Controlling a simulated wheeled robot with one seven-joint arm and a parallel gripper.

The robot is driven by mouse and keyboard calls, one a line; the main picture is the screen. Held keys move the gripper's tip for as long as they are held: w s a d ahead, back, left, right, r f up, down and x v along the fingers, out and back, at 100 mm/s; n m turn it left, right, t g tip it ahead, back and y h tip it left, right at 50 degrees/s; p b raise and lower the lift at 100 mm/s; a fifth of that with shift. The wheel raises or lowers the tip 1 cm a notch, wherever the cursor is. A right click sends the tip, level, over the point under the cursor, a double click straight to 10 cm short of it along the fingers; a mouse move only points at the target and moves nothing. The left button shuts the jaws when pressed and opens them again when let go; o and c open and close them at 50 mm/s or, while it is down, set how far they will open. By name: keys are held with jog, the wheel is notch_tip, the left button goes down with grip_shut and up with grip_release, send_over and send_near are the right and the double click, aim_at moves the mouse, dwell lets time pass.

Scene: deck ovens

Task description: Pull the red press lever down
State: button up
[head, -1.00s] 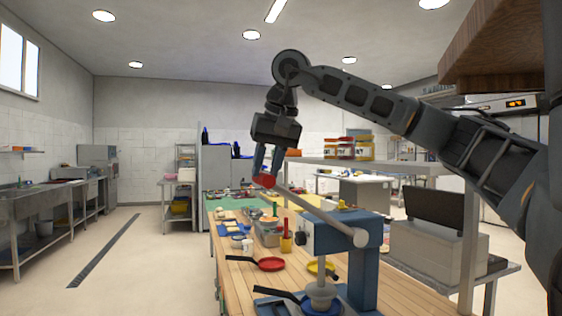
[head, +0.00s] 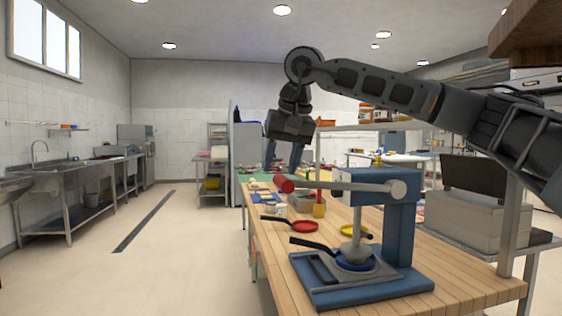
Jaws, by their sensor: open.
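The red press lever has a red knob (head: 285,184) on the left end of a grey rod (head: 340,187). The rod lies nearly level and joins a pivot on the right side of a blue press (head: 399,235). The press stands on a wooden table, its plunger (head: 356,248) down over a blue round dish on the base. My gripper (head: 282,164) points down with open fingers just above the knob. I cannot tell whether the fingertips touch it. Nothing shows between the fingers.
The wooden table (head: 470,283) also holds a red pan (head: 304,226), a yellow pan (head: 352,231) and small containers behind the press. A grey box with an open dark lid (head: 473,182) stands on the right. The floor (head: 185,260) on the left is clear.

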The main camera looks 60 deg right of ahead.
jog(key=shift+o, duration=0.5)
jog(key=shift+r, duration=0.1)
jog(key=v, duration=0.7)
jog(key=shift+s+r, duration=0.15)
jog(key=shift+r, duration=0.1)
jog(key=shift+c, duration=0.3)
